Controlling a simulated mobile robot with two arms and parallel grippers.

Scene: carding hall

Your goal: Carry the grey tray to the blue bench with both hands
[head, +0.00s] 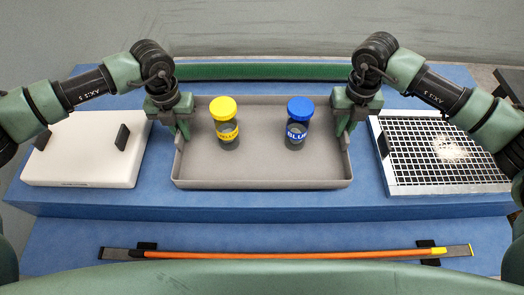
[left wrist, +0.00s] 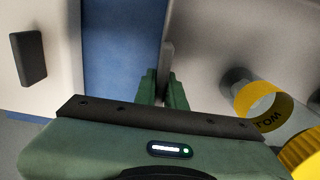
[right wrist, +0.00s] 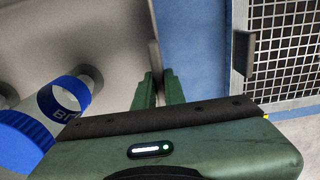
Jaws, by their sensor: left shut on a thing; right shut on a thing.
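The grey tray (head: 262,172) lies on the blue bench (head: 268,205), between a white block and a metal grid. A yellow-capped jar (head: 224,124) and a blue-capped jar (head: 297,124) stand upright in it. My left gripper (head: 180,132) is shut on the tray's left wall, which also shows in the left wrist view (left wrist: 167,58). My right gripper (head: 345,130) is shut on the tray's right wall, seen in the right wrist view (right wrist: 154,58). The fingers partly hide the wall at each grip. I cannot tell whether the tray touches the bench.
A white block (head: 82,150) with dark upright tabs is left of the tray. A metal grid (head: 440,155) with white fluff (head: 450,148) is right of it. A green roller (head: 262,71) runs behind. An orange rod (head: 290,255) lies in front, on a lower blue surface.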

